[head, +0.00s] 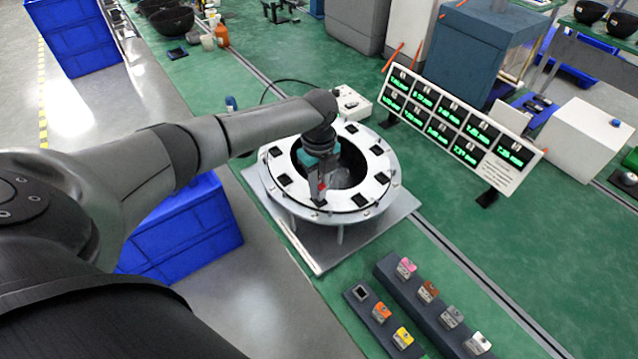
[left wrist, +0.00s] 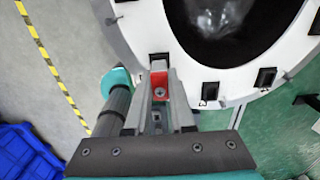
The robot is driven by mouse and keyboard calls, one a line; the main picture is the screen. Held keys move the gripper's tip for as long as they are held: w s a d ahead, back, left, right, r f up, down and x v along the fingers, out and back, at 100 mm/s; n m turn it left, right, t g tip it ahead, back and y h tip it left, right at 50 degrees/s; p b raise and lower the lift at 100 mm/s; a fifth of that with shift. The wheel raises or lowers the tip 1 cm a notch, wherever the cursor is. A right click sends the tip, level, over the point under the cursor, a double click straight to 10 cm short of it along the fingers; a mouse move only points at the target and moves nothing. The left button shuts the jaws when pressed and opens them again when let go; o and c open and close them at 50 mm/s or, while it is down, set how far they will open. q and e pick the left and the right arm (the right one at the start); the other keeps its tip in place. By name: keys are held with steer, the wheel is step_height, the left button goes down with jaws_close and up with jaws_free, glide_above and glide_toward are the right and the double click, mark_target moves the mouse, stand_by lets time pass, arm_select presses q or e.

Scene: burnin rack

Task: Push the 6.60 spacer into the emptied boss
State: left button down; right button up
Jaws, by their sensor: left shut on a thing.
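My left gripper (head: 318,197) is over the front part of the white ring (head: 296,206), with its fingers pointing down. It is shut on a small red spacer, whose label I cannot read. In the left wrist view the red spacer (left wrist: 160,86) sits between the fingertips of the left gripper (left wrist: 160,92), at the ring's edge. A dark boss (left wrist: 159,61) shows just beyond the spacer, partly hidden by it and the fingers. I cannot tell whether the spacer is in the boss or only close to it. My right gripper is not in view.
Several other dark bosses sit around the ring. Two dark racks (head: 424,308) with coloured spacers stand at front right; one slot (head: 360,293) looks empty. A display board (head: 458,122) stands behind right. A blue crate (head: 186,233) is at left.

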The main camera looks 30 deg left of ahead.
mark_target(319, 181)
arm_select(q)
steer(key=shift+f+b, duration=0.5)
steer(key=shift+f, duration=0.3)
steer(key=c, duration=0.7)
jaws_free()
steer(key=shift+r, duration=0.1)
step_height(319, 181, up, 15)
steer(key=shift+r, duration=0.1)
